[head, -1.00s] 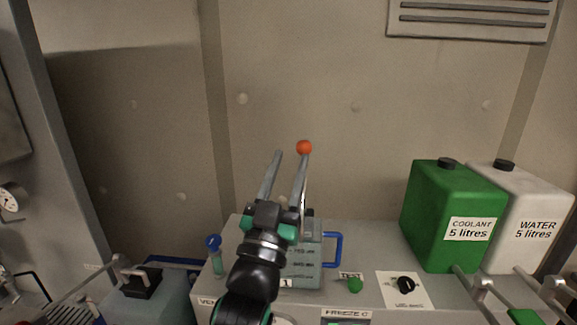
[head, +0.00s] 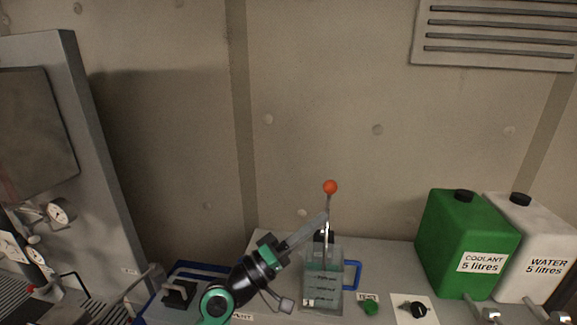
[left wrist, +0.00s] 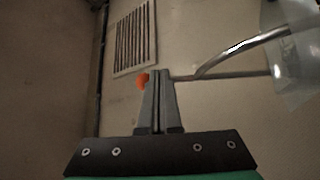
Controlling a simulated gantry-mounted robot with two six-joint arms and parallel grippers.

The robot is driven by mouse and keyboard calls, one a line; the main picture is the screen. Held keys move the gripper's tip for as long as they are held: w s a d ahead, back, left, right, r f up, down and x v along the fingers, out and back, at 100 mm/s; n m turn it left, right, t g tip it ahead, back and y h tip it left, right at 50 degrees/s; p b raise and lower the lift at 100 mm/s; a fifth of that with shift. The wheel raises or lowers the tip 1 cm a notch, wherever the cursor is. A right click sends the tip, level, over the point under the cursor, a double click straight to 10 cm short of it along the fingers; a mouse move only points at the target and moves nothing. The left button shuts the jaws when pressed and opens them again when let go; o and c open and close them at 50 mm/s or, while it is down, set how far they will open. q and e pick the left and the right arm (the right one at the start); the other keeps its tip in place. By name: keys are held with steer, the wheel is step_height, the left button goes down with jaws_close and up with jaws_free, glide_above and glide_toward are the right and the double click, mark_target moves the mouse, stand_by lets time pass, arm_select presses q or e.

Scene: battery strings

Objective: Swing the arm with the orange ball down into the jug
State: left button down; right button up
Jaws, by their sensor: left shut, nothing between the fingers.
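The orange ball (head: 330,187) tops a thin upright metal arm (head: 327,232) that stands at the clear, marked jug (head: 322,291) on the bench. The jug has a blue handle (head: 352,274) on its right. My left gripper (head: 326,215) is shut and empty, its tips just below the ball and close to the metal arm; I cannot tell whether they touch. In the left wrist view the ball (left wrist: 143,80) shows partly behind the left side of the shut fingers (left wrist: 160,73). A translucent vessel (left wrist: 293,50) shows at upper right. My right gripper is not in view.
A green coolant container (head: 462,235) and a white water container (head: 530,240) stand at the right. A green knob (head: 370,307) and a black knob (head: 414,309) are right of the jug. The wall behind is bare apart from a vent (head: 497,36).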

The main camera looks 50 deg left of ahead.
arm_select(q)
steer(key=s+a+r+n+y+p, duration=0.2)
steer(key=s+a+n+y+p, duration=0.1)
steer(key=a, duration=0.4)
steer(key=f+x, duration=0.1)
steer(key=x, duration=0.9)
steer(key=shift+m, duration=0.3)
steer(key=d, duration=0.1)
steer(key=s+d+f+p, duration=0.1)
steer(key=d+p, duration=0.1)
steer(key=shift+s+d+f, duration=0.2)
steer(key=shift+s+d, duration=0.05)
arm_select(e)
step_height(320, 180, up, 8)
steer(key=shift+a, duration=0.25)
